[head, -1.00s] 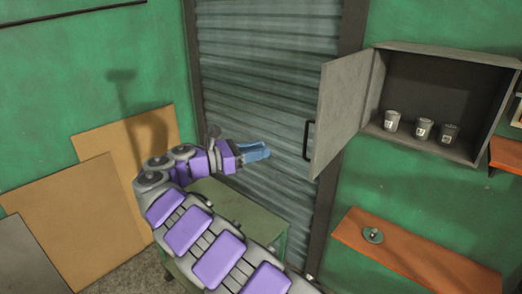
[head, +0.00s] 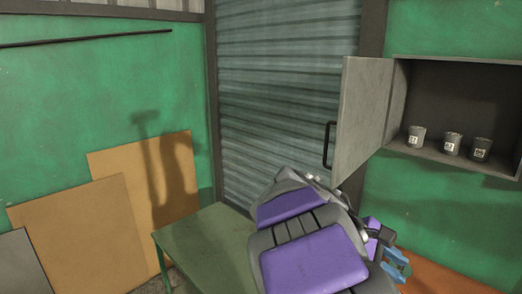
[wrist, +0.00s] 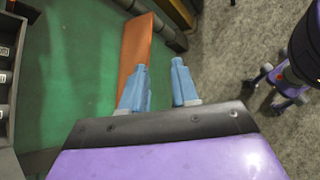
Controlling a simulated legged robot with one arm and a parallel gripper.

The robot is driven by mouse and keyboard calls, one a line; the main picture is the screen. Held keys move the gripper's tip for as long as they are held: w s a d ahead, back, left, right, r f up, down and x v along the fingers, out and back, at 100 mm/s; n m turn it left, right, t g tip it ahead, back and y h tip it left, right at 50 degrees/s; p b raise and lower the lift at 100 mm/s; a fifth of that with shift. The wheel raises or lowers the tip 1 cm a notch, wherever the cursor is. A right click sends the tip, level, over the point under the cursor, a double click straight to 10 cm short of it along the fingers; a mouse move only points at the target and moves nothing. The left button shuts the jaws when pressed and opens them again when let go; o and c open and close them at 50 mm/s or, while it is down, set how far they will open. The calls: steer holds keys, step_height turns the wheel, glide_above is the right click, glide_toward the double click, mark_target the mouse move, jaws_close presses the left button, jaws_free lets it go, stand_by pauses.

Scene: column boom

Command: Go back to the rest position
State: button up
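My gripper (head: 397,266) shows at the lower right of the head view, partly behind my own purple and grey arm links. In the wrist view its two blue fingers (wrist: 160,82) stand apart with nothing between them. It is near the orange shelf (head: 440,280), which also shows beyond the fingers in the wrist view (wrist: 136,48). The arm is folded in front of the camera and hides much of that shelf.
A grey wall cabinet (head: 440,85) with its door (head: 365,110) swung open holds three small cups (head: 452,143). A green table (head: 200,245) stands left of my arm. Brown boards (head: 80,235) lean on the green wall. A grey shutter (head: 280,90) is behind.

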steer(key=s+a+f+m+y+b, duration=0.3)
steer(key=s+f+m+y+b, duration=0.35)
steer(key=s+f, duration=1)
steer(key=s+a+f+m+y+b, duration=0.3)
steer(key=s+a+f+y+b, duration=0.1)
steer(key=s+a+f, duration=0.5)
steer(key=shift+a+f+b, duration=0.2)
steer(key=shift+f+b, duration=0.15)
steer(key=shift+f, duration=0.1)
steer(key=shift+w+d, duration=0.1)
steer(key=shift+d, duration=0.2)
